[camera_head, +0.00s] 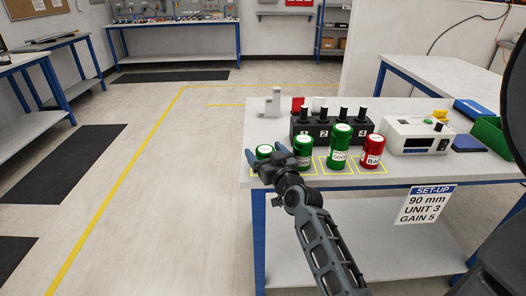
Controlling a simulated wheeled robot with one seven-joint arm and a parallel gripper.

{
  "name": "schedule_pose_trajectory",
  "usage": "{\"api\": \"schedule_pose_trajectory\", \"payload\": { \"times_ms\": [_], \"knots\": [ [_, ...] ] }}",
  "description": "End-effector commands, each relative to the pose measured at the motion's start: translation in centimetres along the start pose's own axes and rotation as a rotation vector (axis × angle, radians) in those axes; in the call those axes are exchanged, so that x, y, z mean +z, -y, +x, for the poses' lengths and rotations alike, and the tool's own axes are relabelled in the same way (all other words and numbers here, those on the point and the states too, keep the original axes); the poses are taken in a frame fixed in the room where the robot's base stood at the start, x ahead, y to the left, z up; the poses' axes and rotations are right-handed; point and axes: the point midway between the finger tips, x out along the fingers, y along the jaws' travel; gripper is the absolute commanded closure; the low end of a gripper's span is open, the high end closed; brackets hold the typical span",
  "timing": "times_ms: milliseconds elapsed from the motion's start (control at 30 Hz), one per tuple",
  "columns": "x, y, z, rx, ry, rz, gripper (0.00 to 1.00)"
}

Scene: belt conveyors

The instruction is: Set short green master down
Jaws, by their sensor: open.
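A short green cylinder (264,149) stands at the left front of the workbench, partly hidden by my gripper. My gripper (266,155) is open, with its blue fingers on either side of this cylinder; I cannot tell whether they touch it. A second short green cylinder (303,148) with a white label stands just to the right. A taller green cylinder (340,143) and a red cylinder (373,150) with a label that seems to read "BAD" follow in the row. Yellow outlines mark the bench top around them.
A black block (325,140) with numbered positions and black knobs stands behind the row. A white instrument (418,139) is to the right, near a green bin (495,137). A grey stand (273,104) is behind left. A sign (426,205) hangs on the bench front.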

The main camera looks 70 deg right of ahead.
Motion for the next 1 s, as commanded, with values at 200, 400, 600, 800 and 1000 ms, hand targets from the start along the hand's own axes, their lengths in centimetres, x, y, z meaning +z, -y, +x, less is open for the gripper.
{"api": "schedule_pose_trajectory", "payload": {
  "times_ms": [200, 400, 600, 800, 1000],
  "knots": [
    [1.1, 0.5, -3.8, -0.003, 0.001, -0.002, 0.11],
    [0.8, 0.5, -5.7, -0.001, 0.001, -0.001, 0.11],
    [0.7, 0.5, -6.1, -0.002, 0.000, -0.001, 0.11],
    [2.1, 3.4, -9.0, -0.051, 0.030, 0.003, 0.11],
    [4.2, 9.3, -17.7, -0.190, 0.098, -0.002, 0.11]
  ]
}}
